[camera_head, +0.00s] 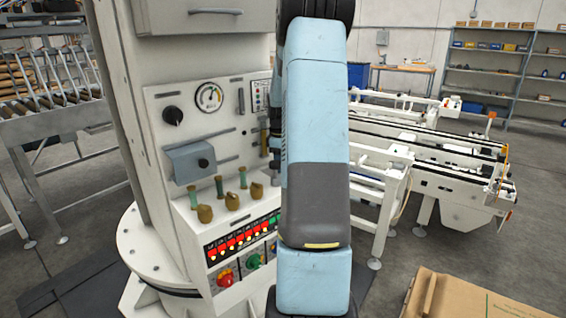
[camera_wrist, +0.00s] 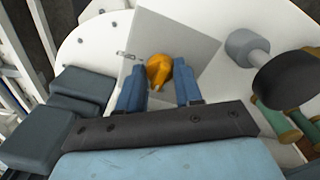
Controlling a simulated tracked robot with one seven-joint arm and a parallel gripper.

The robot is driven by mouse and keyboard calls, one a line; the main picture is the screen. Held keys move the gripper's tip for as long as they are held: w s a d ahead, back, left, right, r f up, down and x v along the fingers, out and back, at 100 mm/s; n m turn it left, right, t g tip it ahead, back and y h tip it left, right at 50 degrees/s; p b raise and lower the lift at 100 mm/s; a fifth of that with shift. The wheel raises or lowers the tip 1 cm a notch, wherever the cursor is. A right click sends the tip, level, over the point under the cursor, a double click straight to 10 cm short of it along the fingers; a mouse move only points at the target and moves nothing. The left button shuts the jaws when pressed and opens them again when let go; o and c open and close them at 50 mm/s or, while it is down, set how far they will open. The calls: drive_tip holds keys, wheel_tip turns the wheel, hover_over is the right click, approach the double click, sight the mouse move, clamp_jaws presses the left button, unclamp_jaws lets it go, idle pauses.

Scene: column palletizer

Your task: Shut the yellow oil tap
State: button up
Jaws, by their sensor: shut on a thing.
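The yellow oil tap (camera_wrist: 159,70) shows in the wrist view, in front of a pale grey plate on a white surface. My gripper (camera_wrist: 160,84) has its two blue fingers on either side of the tap and is shut on it. The tap's rounded yellow body shows between and beyond the fingers, with a small pale tip pointing back towards my gripper. Its exact handle angle is hard to tell. In the head view my own arm covers the middle, and neither the tap nor my fingertips can be seen there.
In the wrist view, a dark round knob (camera_wrist: 288,79) and green-handled levers (camera_wrist: 274,122) stand close on the right. In the head view, the column's control panel (camera_head: 217,145) is left of my arm, a white conveyor (camera_head: 455,165) is right, and a cardboard box (camera_head: 475,298) is low right.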

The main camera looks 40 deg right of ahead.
drive_tip(key=shift+s+d+f+n, duration=0.1)
drive_tip(key=shift+s+n, duration=0.05)
drive_tip(key=shift+n, duration=0.35)
drive_tip(key=o, duration=1)
drive_tip(key=shift+o, duration=0.2)
drive_tip(key=shift+s+d, duration=0.15)
drive_tip(key=shift+w+r, duration=0.2)
drive_tip(key=shift+r, duration=0.45)
wheel_tip(320, 180, up, 13)
drive_tip(key=shift+s+d, duration=0.15)
drive_tip(key=shift+s, duration=0.25)
